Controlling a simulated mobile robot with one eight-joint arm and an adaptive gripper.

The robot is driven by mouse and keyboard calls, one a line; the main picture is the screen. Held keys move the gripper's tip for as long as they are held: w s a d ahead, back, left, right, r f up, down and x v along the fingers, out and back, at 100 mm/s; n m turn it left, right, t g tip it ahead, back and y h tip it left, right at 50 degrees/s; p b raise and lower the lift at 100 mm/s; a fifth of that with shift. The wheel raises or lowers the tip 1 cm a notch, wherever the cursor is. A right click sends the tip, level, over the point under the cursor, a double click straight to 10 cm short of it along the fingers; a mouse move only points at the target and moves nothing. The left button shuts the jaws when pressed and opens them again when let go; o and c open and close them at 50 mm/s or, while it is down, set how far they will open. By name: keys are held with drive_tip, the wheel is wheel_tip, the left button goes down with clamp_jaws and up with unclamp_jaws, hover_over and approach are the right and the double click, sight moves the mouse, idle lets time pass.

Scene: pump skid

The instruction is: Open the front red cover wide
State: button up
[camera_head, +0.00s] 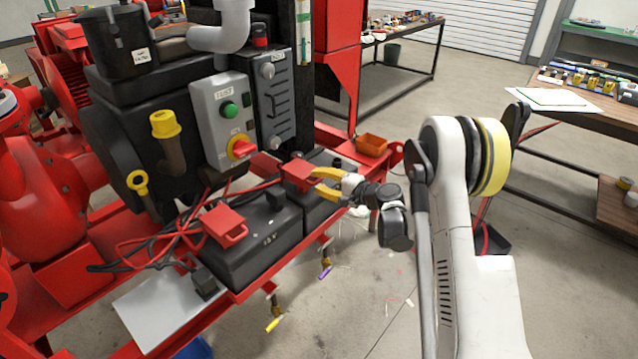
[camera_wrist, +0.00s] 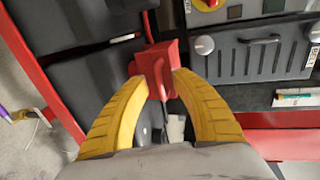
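Two red covers sit on the black batteries of the skid. In the head view the nearer-left cover (camera_head: 226,222) sits on the left battery (camera_head: 255,250), and the other cover (camera_head: 298,172) is on the battery to its right. I cannot tell for sure which one is called front. My gripper (camera_head: 316,181) has its yellow fingers at the right-hand cover. In the wrist view my gripper (camera_wrist: 160,82) has its fingers apart, one on each side of this red cover (camera_wrist: 158,60). Whether the tips touch it is unclear.
A grey control box (camera_head: 222,120) with a green button and red knob stands behind the batteries. Red and black cables (camera_head: 165,235) run on the left. An orange tray (camera_head: 371,145) sits on the red frame. The floor right of the skid is mostly clear.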

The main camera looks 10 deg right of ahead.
clamp_jaws()
drive_tip(key=shift+r, duration=0.15)
